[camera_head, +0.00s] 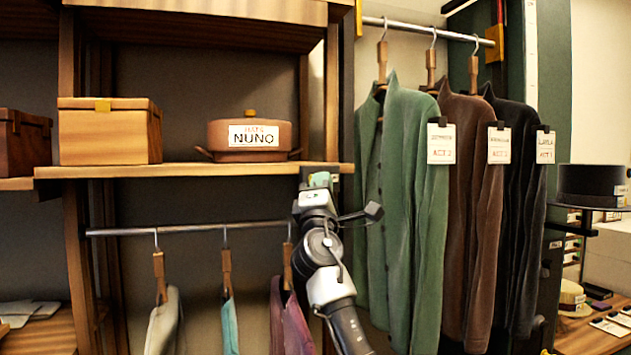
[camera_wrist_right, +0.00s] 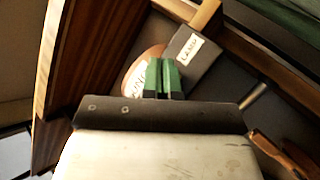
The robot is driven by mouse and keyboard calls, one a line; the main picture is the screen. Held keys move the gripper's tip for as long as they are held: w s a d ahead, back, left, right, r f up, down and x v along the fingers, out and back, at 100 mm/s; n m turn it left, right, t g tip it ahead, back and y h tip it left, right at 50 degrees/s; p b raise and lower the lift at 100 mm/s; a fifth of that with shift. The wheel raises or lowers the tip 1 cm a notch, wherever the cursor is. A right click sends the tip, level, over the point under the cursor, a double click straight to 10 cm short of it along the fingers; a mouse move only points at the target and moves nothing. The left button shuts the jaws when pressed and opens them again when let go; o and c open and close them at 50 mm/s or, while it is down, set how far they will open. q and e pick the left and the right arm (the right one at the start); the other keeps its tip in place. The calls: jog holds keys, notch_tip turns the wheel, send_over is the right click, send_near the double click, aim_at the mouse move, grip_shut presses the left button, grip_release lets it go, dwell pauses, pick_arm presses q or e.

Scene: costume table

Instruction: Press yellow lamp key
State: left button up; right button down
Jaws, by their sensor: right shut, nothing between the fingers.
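My right gripper (camera_head: 318,180) is raised at the right end of the wooden shelf, its arm coming up from below. Its green fingers (camera_wrist_right: 163,78) are together with nothing between them. In the right wrist view, a dark grey box with a white label reading LAMP (camera_wrist_right: 190,52) lies just beyond the fingertips, beside the round pot (camera_wrist_right: 140,68). I cannot tell whether the fingers touch it. No yellow key shows clearly on that box; the fingers may hide it. My left gripper is not in view.
The shelf (camera_head: 200,171) also holds a wooden box (camera_head: 108,132) and the pot labelled NUNO (camera_head: 251,135). Green (camera_head: 400,200), brown (camera_head: 468,210) and black jackets (camera_head: 517,220) hang close to the right of my arm. Smaller garments hang from a rail (camera_head: 190,228) below.

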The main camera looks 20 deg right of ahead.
jog(key=shift+w, duration=0.1)
dwell(0.5)
jog(key=shift+w+b, duration=0.35)
jog(key=shift+b, duration=0.15)
jog(key=shift+s, duration=0.4)
jog(key=s+p, duration=0.4)
jog(key=s, duration=0.2)
dwell(0.4)
